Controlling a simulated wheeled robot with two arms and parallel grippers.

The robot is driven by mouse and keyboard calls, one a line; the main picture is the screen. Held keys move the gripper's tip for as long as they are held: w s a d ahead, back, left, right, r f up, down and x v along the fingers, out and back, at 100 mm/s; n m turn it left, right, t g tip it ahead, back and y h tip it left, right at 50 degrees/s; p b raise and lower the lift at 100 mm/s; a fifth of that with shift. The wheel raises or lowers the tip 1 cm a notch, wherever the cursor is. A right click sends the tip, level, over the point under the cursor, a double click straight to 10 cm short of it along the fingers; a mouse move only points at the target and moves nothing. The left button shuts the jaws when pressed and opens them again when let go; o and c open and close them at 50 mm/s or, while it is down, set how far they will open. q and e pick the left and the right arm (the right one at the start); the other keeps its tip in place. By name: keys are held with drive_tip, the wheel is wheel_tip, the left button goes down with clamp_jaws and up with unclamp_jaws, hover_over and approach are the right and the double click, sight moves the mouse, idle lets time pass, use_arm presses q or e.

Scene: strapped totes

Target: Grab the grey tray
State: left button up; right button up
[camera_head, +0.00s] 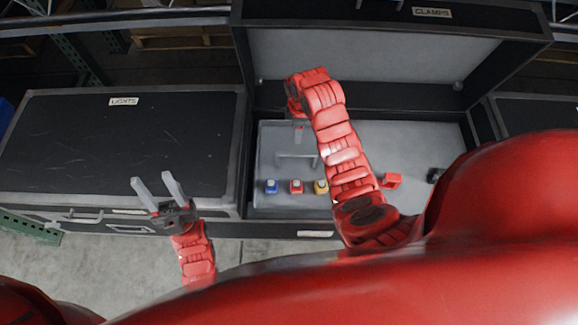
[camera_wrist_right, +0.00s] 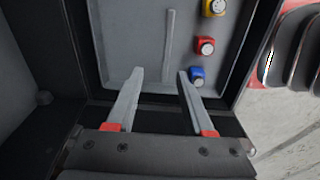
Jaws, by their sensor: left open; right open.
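The grey tray (camera_head: 430,142) lies inside the open black case, and its inner floor and low ridge show. In the right wrist view the tray (camera_wrist_right: 125,40) lies ahead of my right gripper (camera_wrist_right: 157,76). Its two fingers are apart at the tray's rim, with nothing seen held; I cannot tell whether they touch it. My left gripper (camera_head: 153,178) is open and empty, above the front of the closed case at left.
Small blue (camera_head: 271,187), red (camera_head: 296,187) and yellow (camera_head: 321,187) blocks sit along the tray's front. Another red block (camera_head: 391,181) lies further right. The raised lid (camera_head: 380,57) stands behind. A closed black case (camera_head: 120,145) labelled LIGHTS adjoins at left.

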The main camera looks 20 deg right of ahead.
drive_tip(key=f+b, duration=0.2)
drive_tip(key=f, duration=0.1)
drive_tip(key=f+b, duration=0.3)
drive_tip(key=s+f+b, duration=0.1)
drive_tip(key=f+b, duration=0.2)
drive_tip(key=f, duration=0.1)
drive_tip(key=shift+f+g, duration=0.3)
drive_tip(key=shift+f, duration=0.1)
drive_tip(key=shift+a+f, duration=0.2)
drive_tip(key=shift+f, duration=3.05)
clamp_jaws()
drive_tip(key=shift+w, duration=0.1)
